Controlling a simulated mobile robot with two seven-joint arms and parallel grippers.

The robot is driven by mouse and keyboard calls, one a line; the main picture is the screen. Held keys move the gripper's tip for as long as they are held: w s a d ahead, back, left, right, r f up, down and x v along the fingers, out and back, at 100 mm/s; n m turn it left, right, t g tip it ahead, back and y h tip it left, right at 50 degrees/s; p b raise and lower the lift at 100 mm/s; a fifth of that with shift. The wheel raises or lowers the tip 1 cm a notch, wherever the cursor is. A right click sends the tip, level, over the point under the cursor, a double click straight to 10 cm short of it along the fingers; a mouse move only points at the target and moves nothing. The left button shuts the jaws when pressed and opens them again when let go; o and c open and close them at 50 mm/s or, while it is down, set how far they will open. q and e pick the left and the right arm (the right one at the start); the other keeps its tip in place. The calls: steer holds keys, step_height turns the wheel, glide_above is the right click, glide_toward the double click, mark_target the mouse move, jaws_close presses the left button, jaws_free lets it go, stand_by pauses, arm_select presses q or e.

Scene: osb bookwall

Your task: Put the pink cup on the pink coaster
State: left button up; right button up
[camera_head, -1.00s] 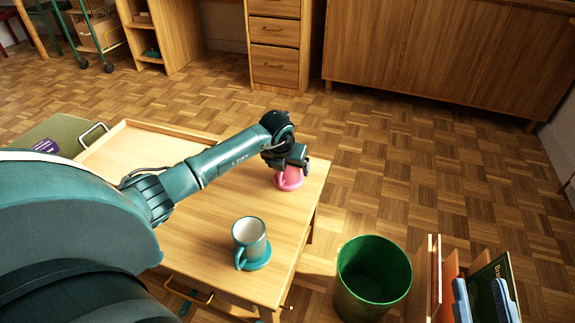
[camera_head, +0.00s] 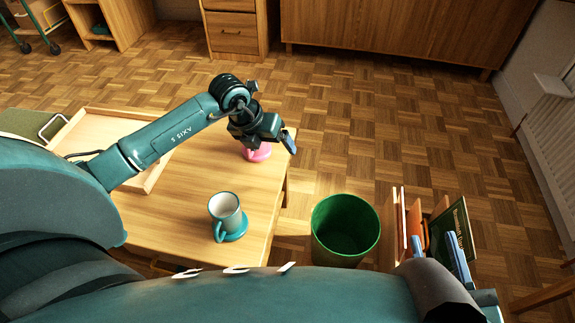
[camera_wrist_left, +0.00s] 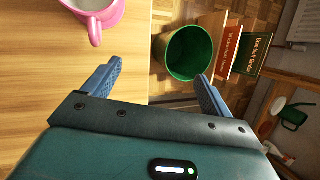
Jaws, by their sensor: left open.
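The pink cup (camera_head: 257,153) stands on the wooden table, partly hidden under my left gripper in the head view. In the left wrist view, the pink cup (camera_wrist_left: 98,18) is at the upper left with its handle toward the gripper, cut off by the top edge. My left gripper (camera_head: 287,141) is open and empty, above the table's right edge. In the wrist view its blue fingers (camera_wrist_left: 160,84) are wide apart, with the cup outside them. I cannot make out a pink coaster. My right gripper (camera_head: 437,250) is at the lower right, its blue fingers apart.
A wooden tray (camera_head: 152,178) lies at the table's left. A green bin (camera_head: 344,228) stands right of the table, beside upright books (camera_head: 462,228).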

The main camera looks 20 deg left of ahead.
arm_select(q)
steer(key=s+d+g+h, duration=0.1)
steer(key=s+d+h, duration=0.3)
steer(key=d, duration=0.3)
steer(key=s+d+g+h, duration=0.1)
steer(key=s+d+h, duration=0.2)
steer(key=s+d, duration=0.35)
steer(key=s+d+r+n+t+h, duration=0.2)
steer(key=s+d+r+h, duration=0.2)
steer(key=d+r+h, duration=0.4)
step_height(320, 180, up, 4)
steer(key=s+d+n+t+h, duration=0.1)
steer(key=s+n+t, duration=0.1)
steer(key=n+t, duration=0.45)
steer(key=a+n+t+y, duration=0.3)
steer(key=n+y, duration=0.2)
steer(key=n, duration=0.4)
steer(key=s+a+n+t+y, duration=0.1)
steer(key=a+n+t+y, duration=0.2)
steer(key=n, duration=0.6)
steer(key=shift+a+f+t+y, duration=0.15)
steer(key=shift+f+t+y, duration=0.25)
steer(key=shift+t+y, duration=0.45)
steer(key=shift+s+n, duration=0.2)
steer(key=shift+n, duration=0.05)
